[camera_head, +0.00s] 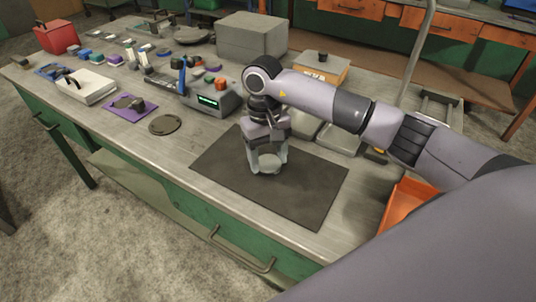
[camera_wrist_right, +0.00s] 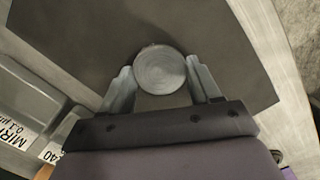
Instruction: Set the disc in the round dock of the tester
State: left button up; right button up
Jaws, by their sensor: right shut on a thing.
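My right gripper (camera_head: 268,160) points down over the dark mat and is shut on a pale grey disc (camera_head: 269,166). In the right wrist view the disc (camera_wrist_right: 160,70) lies flat between the two fingertips (camera_wrist_right: 159,74). I cannot tell whether it touches the mat. A grey box with a lit green display (camera_head: 208,100) and a blue lever stands behind and left of the mat, apart from the gripper; it looks like the tester. Its round dock cannot be made out. My left gripper is not in view.
The dark mat (camera_head: 225,165) is otherwise bare. A dark round plate (camera_head: 165,125), a purple mat (camera_head: 120,110) and a white device (camera_head: 88,90) lie to the left. A grey case (camera_head: 250,42) stands at the back. An orange bin (camera_head: 402,200) is at the right edge.

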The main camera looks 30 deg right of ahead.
jog(key=shift+f, duration=0.1)
jog(key=o, duration=1.3)
jog(key=shift+o, duration=0.2)
